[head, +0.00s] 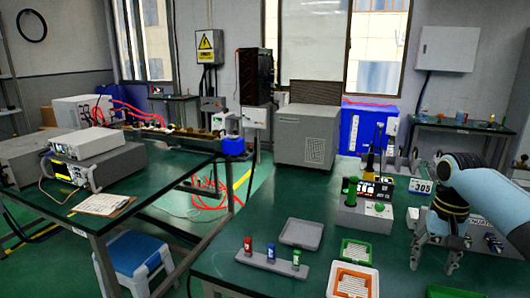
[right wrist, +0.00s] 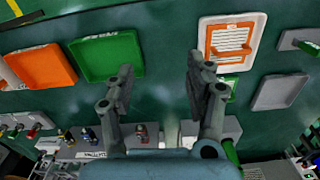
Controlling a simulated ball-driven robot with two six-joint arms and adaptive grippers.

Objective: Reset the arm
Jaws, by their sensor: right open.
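My right arm (head: 495,200) comes in from the right in the head view, over the right part of the green workbench (head: 225,262). My right gripper (head: 434,262) points down above the bench with its fingers spread. The right wrist view shows the same gripper (right wrist: 160,72) with its two grey fingers apart and nothing between them. Green bench surface shows beyond the gap. My left gripper is in neither view.
Near the right gripper are a white tray with an orange insert (head: 352,283), a grey tray (head: 302,233) and a rack with small coloured pieces (head: 268,263). The right wrist view shows an orange tray (right wrist: 37,70) and a green tray (right wrist: 106,57). A blue stool (head: 138,255) stands left.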

